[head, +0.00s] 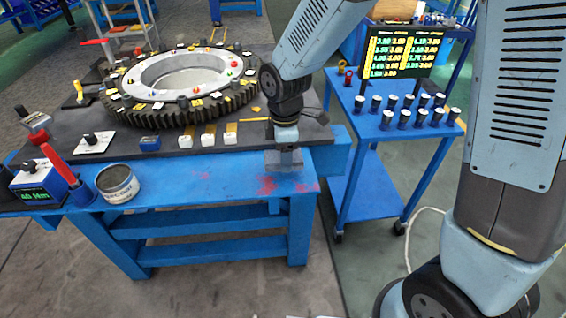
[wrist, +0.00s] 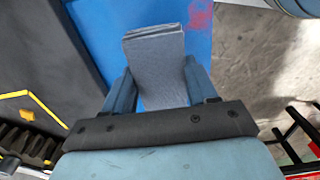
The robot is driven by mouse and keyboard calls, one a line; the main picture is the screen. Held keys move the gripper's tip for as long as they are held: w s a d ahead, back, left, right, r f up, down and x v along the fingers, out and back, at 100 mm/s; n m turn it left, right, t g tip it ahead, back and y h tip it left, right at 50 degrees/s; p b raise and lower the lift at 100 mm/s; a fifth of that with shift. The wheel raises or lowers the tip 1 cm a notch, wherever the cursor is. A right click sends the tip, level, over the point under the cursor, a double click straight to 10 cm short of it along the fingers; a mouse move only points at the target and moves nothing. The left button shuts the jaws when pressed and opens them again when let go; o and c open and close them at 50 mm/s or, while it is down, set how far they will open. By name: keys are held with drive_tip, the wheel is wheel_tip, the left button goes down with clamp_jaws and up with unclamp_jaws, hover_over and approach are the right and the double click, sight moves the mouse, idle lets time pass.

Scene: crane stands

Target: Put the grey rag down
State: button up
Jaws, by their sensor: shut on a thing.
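The grey rag (wrist: 157,68) is a folded flat pad between the two fingers of my gripper (wrist: 160,88) in the wrist view. My gripper is shut on it. In the head view my gripper (head: 284,158) points down over the right front part of the blue workbench (head: 220,188), near red smudges on its top. The rag (head: 284,160) shows only small and grey there. I cannot tell whether it touches the bench top.
A large gear ring (head: 185,85) lies on the dark mat left of my gripper. Several white blocks, a tin can (head: 117,184) and a red-handled tool (head: 58,165) are along the bench. A blue cart (head: 385,130) with several small cans stands to the right.

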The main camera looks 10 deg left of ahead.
drive_tip(key=shift+a+f, duration=0.25)
drive_tip(key=shift+f, duration=1.5)
drive_tip(key=o, duration=1.2)
